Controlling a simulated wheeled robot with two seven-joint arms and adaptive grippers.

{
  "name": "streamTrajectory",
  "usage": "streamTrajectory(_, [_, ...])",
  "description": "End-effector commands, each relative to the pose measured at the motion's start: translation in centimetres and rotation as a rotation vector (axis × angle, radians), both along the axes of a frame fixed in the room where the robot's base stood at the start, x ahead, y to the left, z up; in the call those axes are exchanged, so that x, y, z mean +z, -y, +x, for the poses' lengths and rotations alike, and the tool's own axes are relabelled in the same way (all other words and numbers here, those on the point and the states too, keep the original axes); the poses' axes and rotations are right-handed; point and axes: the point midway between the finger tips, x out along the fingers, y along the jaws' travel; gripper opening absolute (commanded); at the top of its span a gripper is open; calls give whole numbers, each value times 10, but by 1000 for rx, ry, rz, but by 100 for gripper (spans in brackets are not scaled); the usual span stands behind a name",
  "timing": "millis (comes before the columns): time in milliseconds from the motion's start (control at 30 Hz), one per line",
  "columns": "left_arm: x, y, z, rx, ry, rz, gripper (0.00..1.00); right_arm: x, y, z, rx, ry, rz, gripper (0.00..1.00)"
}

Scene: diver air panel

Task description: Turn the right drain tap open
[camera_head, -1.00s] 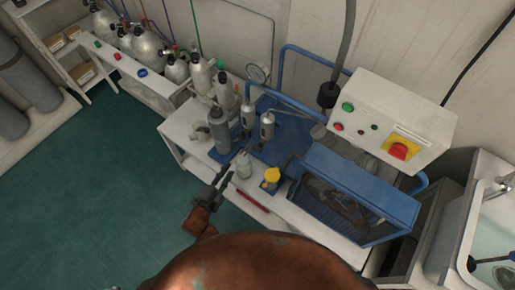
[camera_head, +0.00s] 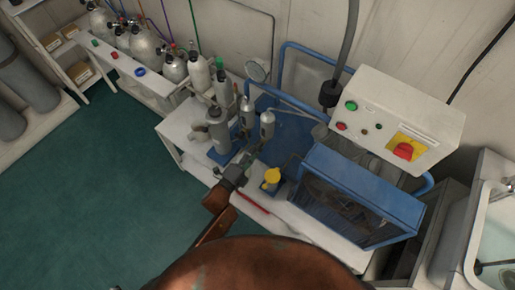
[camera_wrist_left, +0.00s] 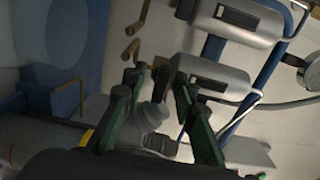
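Two silver filter cylinders stand upright side by side, a left one (camera_head: 247,112) and a right one (camera_head: 267,124). In the left wrist view they lie sideways, the upper one (camera_wrist_left: 232,22) and the lower one (camera_wrist_left: 212,76). Brass tap-like fittings show near their lower ends, an upper one (camera_wrist_left: 138,18) and a lower one (camera_wrist_left: 131,50); which is the right drain tap is not certain. My left gripper (camera_head: 243,164) is just below the cylinders. Its green-sided fingers (camera_wrist_left: 157,92) are apart, with a pale jar-like object (camera_wrist_left: 150,118) between or behind them; contact cannot be told. My right gripper is out of view.
A yellow-topped container (camera_head: 272,176) stands close right of my left gripper. A red rod (camera_head: 250,201) lies at the white bench's front edge. A blue caged unit (camera_head: 355,195) is at right, and a grey bottle (camera_head: 218,130) at left. Green floor lies open in front.

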Motion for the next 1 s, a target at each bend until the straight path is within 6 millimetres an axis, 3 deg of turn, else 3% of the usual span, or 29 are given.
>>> streamTrajectory(267, [0,2,2,0,-1,-1,26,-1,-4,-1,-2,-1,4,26])
streamTrajectory(667, [0,2,2,0,-1,-1,0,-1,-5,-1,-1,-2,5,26])
streamTrajectory(1000, [0,1,2,0,-2,-3,0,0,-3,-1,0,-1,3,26])
